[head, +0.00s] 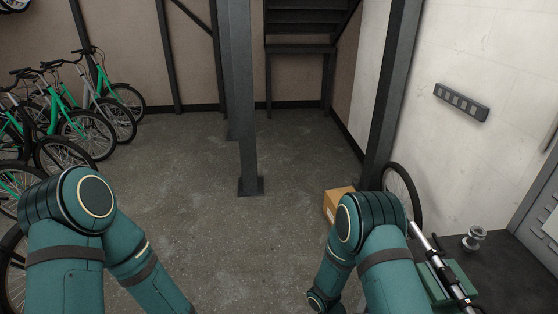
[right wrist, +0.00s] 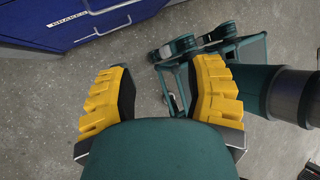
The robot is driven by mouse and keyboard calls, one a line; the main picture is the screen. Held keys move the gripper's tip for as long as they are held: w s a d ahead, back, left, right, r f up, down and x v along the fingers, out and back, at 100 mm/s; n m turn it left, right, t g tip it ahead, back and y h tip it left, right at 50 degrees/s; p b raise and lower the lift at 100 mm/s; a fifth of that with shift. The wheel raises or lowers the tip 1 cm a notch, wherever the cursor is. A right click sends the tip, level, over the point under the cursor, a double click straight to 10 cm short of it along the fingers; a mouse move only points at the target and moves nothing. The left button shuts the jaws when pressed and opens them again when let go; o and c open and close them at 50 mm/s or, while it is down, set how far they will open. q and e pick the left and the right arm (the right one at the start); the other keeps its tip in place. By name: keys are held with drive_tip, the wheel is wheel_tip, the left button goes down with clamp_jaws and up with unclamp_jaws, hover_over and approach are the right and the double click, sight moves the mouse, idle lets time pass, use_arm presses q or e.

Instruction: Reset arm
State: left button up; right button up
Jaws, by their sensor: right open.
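My two teal arms reach into the head view from the bottom left and bottom right, both bent with their forearms running down out of the picture. Neither gripper shows in that view. In the right wrist view my right gripper (right wrist: 162,72) has its two yellow ridged fingers spread wide apart. Nothing is between them but grey floor and part of a teal frame farther below. My left gripper is outside both views.
A dark post (head: 243,110) stands mid-floor. Green bicycles (head: 85,125) line the left. A cardboard box (head: 336,201) and a bike wheel (head: 402,190) are beside my right arm. A blue cabinet (right wrist: 75,15) is in the wrist view. The central floor is clear.

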drive_tip(key=s+a+r+m+t+y+b, duration=0.1)
drive_tip(key=a+r+m+t+y, duration=0.1)
drive_tip(key=m, duration=0.7)
drive_tip(key=s+a+r+m+t+y, duration=0.1)
drive_tip(key=a+m+t+y, duration=0.4)
drive_tip(key=m, duration=0.5)
drive_tip(key=shift+s+a+r+t+y+b, duration=0.25)
drive_tip(key=shift+a+r+t+y+b, duration=0.1)
drive_tip(key=shift+a+r+y, duration=0.5)
